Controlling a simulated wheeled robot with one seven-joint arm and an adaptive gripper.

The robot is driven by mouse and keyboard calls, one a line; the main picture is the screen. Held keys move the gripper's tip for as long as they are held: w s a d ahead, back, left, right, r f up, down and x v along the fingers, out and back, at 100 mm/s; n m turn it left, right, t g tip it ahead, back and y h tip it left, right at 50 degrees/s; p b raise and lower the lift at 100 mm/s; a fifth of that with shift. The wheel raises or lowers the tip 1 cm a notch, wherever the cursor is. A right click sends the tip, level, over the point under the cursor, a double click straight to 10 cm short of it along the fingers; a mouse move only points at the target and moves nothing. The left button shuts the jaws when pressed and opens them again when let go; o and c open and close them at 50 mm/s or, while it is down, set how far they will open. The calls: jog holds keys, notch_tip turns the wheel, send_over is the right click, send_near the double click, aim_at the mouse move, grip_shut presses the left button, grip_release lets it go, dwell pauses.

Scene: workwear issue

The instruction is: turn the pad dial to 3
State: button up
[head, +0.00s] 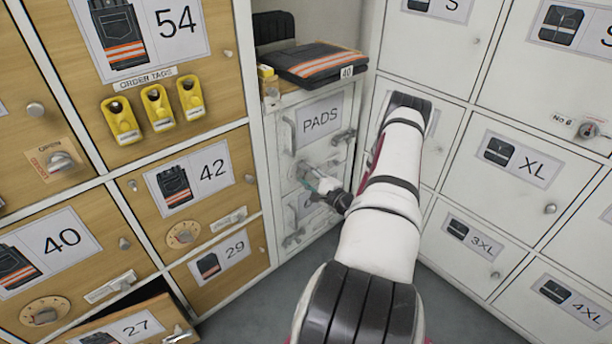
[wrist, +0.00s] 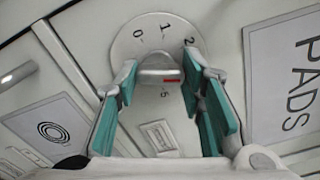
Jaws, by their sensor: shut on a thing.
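The pad dial (wrist: 130,42) is a pale round plate in the wrist view, with 0, 1 and 2 readable along its upper edge and a 5 below the knob. Its grey bar knob (wrist: 158,74) carries a red mark at its right end, close to the right finger. The 3 does not show. My gripper (wrist: 158,82) is shut on the knob, with a teal-padded finger on either side. In the head view my gripper (head: 322,184) is at the white door below the PADS label (head: 320,121), and it largely hides the dial.
Folded dark workwear (head: 318,60) with orange stripes lies on top of the pads cabinet. A wooden drawer marked 27 (head: 130,328) stands open at lower left. White lockers (head: 515,160) stand close on the right of my arm. Grey floor (head: 245,310) shows between.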

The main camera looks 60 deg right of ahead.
dwell(0.4)
jog(key=o, duration=1.1)
jog(key=shift+o, duration=0.2)
jog(key=v, duration=1.2)
